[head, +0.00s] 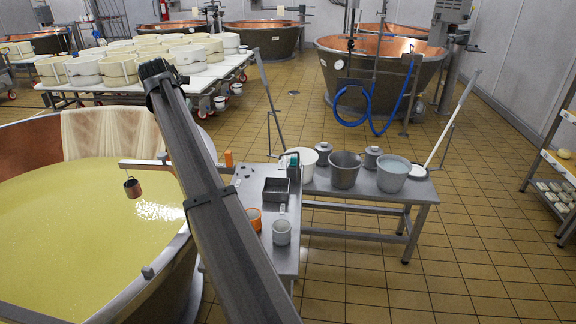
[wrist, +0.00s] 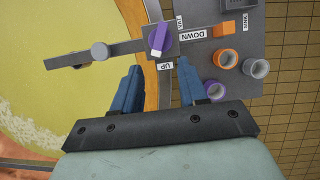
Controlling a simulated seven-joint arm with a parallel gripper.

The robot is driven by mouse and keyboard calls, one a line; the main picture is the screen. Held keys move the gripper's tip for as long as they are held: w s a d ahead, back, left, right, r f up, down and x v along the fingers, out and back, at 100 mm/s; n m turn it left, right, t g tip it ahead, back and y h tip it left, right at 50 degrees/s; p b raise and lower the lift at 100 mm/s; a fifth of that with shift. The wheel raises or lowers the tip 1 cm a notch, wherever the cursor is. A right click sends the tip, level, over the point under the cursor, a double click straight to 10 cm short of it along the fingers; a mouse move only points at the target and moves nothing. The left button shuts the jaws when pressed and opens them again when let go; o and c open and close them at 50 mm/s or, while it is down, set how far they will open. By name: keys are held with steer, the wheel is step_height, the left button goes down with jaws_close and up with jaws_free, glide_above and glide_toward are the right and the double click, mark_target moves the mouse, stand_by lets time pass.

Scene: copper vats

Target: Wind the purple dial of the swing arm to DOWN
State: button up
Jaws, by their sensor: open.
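The purple dial (wrist: 160,40) sits on the grey swing arm (wrist: 125,46) in the wrist view. Its white-tipped end points down in the picture, close to the UP label (wrist: 165,66). The DOWN label (wrist: 193,34) lies to the right of the dial. In the head view the swing arm (head: 140,164) reaches over the vat; my arm hides the dial and gripper there.
A small bucket (head: 132,187) hangs from the swing arm over the copper vat's yellow liquid (head: 75,215). An orange block (wrist: 224,29) sits at the arm's right end. Several cups, including an orange one (wrist: 225,60), stand close by on the grey table (wrist: 255,100).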

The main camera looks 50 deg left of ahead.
steer(key=v, duration=0.5)
steer(key=w+d+f+m, duration=0.3)
steer(key=w+f, duration=0.3)
steer(key=w, duration=0.3)
steer(key=w+d+f+m+h, duration=0.1)
steer(key=w+d+f+m, duration=0.2)
steer(key=w+d+f, duration=0.2)
steer(key=w+d+f+m, duration=0.3)
steer(key=w+d+f, duration=0.3)
steer(key=w, duration=0.6)
steer(key=shift+w+d+f+m, duration=0.25)
steer(key=shift+w+f+m, duration=0.05)
steer(key=shift+w, duration=0.05)
steer(key=shift+w, duration=0.1)
